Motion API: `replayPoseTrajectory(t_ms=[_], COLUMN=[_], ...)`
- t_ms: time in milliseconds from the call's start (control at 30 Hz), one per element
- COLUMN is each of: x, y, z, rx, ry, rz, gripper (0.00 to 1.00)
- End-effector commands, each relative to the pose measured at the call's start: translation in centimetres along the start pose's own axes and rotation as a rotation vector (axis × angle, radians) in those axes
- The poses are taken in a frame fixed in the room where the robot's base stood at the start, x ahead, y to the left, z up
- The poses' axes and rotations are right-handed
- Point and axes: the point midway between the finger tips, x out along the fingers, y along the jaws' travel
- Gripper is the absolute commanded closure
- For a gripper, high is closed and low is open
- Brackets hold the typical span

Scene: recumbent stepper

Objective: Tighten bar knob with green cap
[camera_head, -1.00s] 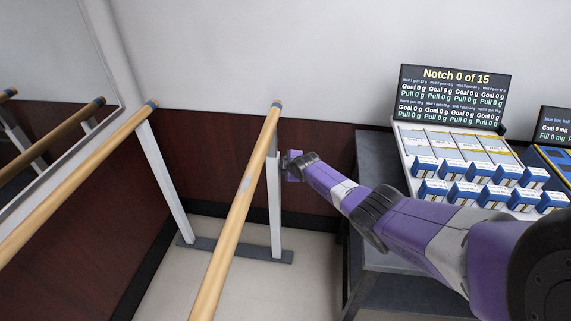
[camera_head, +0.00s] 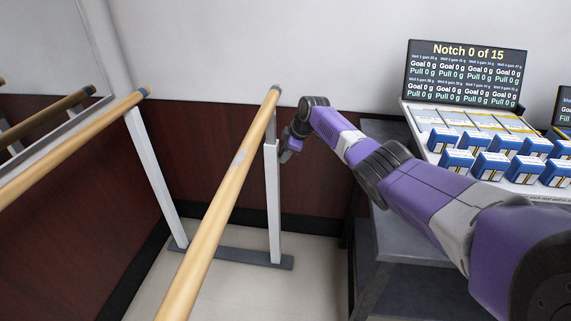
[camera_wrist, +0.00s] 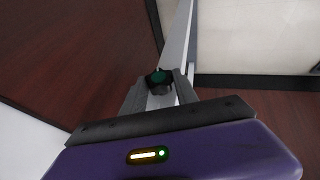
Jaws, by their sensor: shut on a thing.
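The bar knob with the green cap (camera_wrist: 158,77) shows in the wrist view, dark and round, on the grey upright post (camera_wrist: 178,40). My gripper (camera_wrist: 160,88) has its two fingers on either side of the knob, shut on it. In the head view my gripper (camera_head: 286,153) is at the right side of the near white post (camera_head: 273,205), below the far end of the wooden bar (camera_head: 222,190). The knob is hidden there.
A second wooden bar (camera_head: 75,145) on a leaning post stands at the left. At the right, a dark table (camera_head: 395,245) carries a screen reading "Notch 0 of 15" (camera_head: 465,72) and several blue-and-white boxes (camera_head: 457,162). A dark red wall panel (camera_head: 215,135) is behind the posts.

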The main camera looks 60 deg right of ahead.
Motion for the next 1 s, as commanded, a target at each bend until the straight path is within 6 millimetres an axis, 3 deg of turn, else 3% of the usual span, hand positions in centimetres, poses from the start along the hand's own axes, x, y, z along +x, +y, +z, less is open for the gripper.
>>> replayPoseTrajectory(t_ms=[33,1000], x=[0.87,0.20], y=[-0.20,0.12], z=[0.29,-0.02], rx=[0.007,0.066], ry=[0.000,-0.001], rz=[-0.015,-0.161], gripper=[1.00,1.00])
